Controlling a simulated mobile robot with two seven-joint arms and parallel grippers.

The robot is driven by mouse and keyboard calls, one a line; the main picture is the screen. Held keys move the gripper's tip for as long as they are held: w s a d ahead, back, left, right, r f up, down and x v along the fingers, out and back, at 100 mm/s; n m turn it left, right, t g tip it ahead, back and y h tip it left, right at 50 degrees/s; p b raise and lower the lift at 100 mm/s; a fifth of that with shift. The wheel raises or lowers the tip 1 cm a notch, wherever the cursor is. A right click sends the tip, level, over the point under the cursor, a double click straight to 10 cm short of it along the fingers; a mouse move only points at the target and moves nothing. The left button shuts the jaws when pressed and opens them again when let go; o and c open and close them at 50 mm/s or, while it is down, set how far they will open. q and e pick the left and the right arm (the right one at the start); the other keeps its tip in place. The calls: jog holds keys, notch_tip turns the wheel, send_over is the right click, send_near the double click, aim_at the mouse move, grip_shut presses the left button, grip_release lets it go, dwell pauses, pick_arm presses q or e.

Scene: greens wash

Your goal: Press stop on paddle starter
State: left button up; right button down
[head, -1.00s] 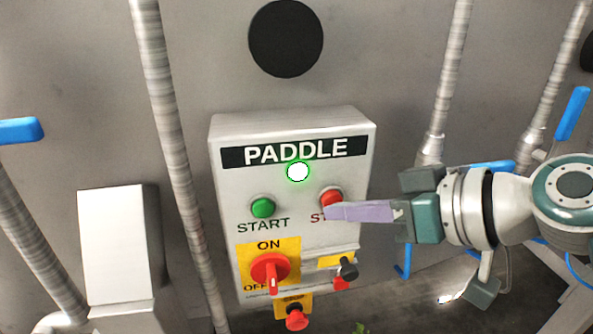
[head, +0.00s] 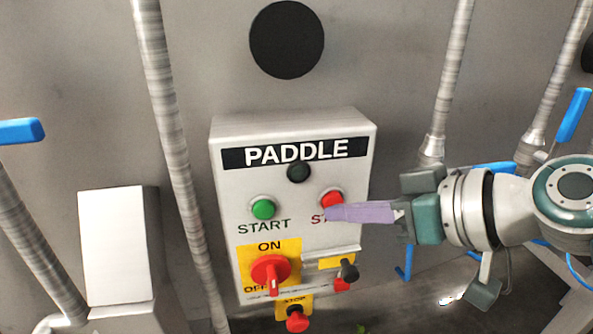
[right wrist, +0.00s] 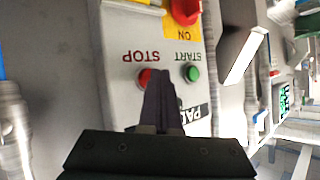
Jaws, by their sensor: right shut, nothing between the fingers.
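The paddle starter box (head: 225,180) is mounted on the grey wall, with a black PADDLE label across its top. The red STOP button (head: 332,199) is on its right side, and the green START button (head: 263,209) is on its left. The indicator lamp (head: 299,172) between them is dark. My right gripper (head: 332,212) is shut and empty, its fingertips at the lower edge of the red button and covering part of the STOP lettering. In the right wrist view the fingers (right wrist: 160,85) overlap the red button (right wrist: 145,78); contact is hard to judge. My left gripper is not in view.
A red emergency stop button (head: 297,321) hangs below. Vertical conduits (head: 175,150) flank the box.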

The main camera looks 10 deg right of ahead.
jog(key=shift+s, duration=0.6)
jog(key=shift+s+d+p, duration=0.1)
jog(key=shift+s+p, duration=0.9)
jog(key=shift+s, duration=1.5)
